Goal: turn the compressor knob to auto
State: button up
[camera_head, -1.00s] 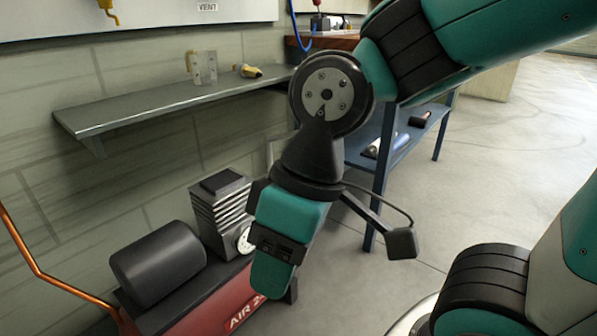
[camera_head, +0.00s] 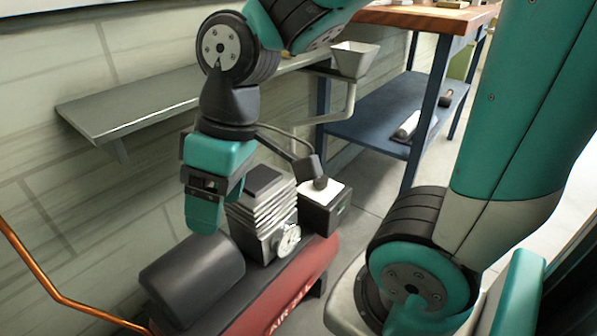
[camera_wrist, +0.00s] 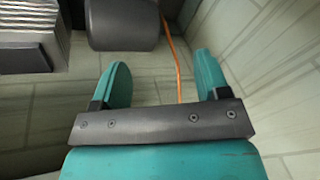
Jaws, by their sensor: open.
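The compressor has a red tank (camera_head: 290,295) with the letters AIR on it. On it sit a black motor cylinder (camera_head: 192,280), a finned pump (camera_head: 262,225) with a white round gauge (camera_head: 288,241), and a dark box (camera_head: 325,212) with a white top. A small dark piece (camera_head: 321,183) on that top may be the knob; my wrist camera partly covers it and its setting is unreadable. My gripper (camera_head: 204,226) points down, left of the pump, in front of the wall. In the wrist view my gripper (camera_wrist: 161,60) is open and empty; the motor cylinder (camera_wrist: 122,24) lies beyond its fingertips.
A grey wall shelf (camera_head: 130,108) is behind my arm. An orange pipe (camera_head: 60,298) runs at the left. A blue workbench (camera_head: 365,133) with a wooden top stands behind right, with a grey funnel (camera_head: 354,59) near it. Floor is free between bench and compressor.

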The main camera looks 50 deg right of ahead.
jog(key=w+d+m+h+p, duration=0.1)
jog(key=w+d+h+p, duration=0.15)
jog(key=w+d, duration=0.8)
jog(key=m+h+p, duration=0.1)
jog(key=m+p, duration=0.1)
jog(key=p, duration=0.2)
send_over(321, 178)
notch_tip(321, 178, down, 4)
jog(key=shift+n+g, duration=0.3)
notch_tip(321, 178, down, 17)
jog(key=b, duration=0.6)
jog(key=shift+f+b, duration=0.2)
jog(key=shift+b, duration=0.15)
jog(key=c, duration=0.9)
